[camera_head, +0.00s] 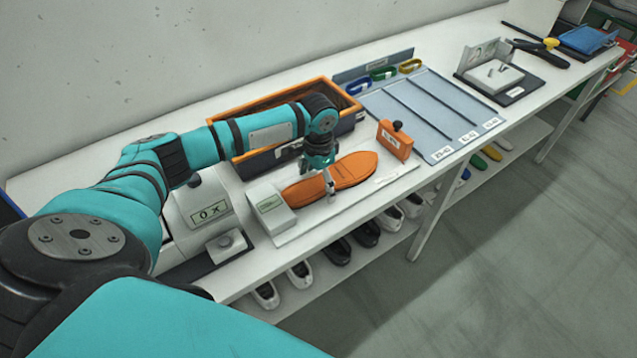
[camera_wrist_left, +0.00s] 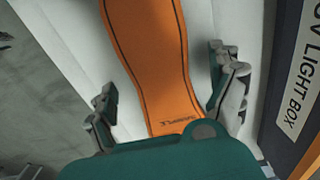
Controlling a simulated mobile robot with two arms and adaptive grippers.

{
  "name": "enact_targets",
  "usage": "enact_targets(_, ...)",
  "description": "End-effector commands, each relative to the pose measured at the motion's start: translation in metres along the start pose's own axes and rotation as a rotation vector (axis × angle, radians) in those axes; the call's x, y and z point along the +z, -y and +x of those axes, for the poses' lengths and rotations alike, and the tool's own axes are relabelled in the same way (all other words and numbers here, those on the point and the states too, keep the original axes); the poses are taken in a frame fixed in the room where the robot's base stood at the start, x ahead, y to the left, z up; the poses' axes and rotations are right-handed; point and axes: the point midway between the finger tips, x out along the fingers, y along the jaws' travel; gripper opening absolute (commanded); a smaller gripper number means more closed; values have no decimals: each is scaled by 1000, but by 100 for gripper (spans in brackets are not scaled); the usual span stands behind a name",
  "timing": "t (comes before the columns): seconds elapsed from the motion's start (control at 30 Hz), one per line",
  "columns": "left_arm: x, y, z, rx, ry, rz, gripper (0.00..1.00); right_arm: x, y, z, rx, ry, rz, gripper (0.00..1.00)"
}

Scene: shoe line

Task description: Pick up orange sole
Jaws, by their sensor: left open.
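The orange sole (camera_head: 350,171) lies flat on a white board on the table in the head view. It fills the middle of the left wrist view (camera_wrist_left: 155,60), with small dark lettering near its end. My left gripper (camera_head: 330,187) is directly over the sole's left half and points down. In the left wrist view the open fingers (camera_wrist_left: 170,100) stand on either side of the sole, apart from it. The part of the sole under the gripper is hidden in the head view. My right gripper is not in view.
An orange-rimmed bin (camera_head: 285,97) stands behind the sole, its side lettered "UV LIGHT BOX" in part in the wrist view. A grey-white block (camera_head: 271,212) sits at the sole's left, an orange block with a black knob (camera_head: 394,141) at its right. Shoes (camera_head: 337,252) stand on the shelf below.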

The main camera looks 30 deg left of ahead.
Motion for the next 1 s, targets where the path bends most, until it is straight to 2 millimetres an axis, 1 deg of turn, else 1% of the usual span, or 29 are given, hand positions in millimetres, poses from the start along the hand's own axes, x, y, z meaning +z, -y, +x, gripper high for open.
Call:
enact_targets(0.1,0,0,2,-1,-2,-1,92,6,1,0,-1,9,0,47)
enact_targets(0.2,0,0,2,0,-1,-1,92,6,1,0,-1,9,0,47)
enact_targets(0.23,0,0,2,0,-1,-1,91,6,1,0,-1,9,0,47)
enact_targets(0.77,0,0,1,0,-2,-1,21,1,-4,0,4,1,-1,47)
enact_targets(1.0,-1,1,-1,-1,-3,-1,21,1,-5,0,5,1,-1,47)
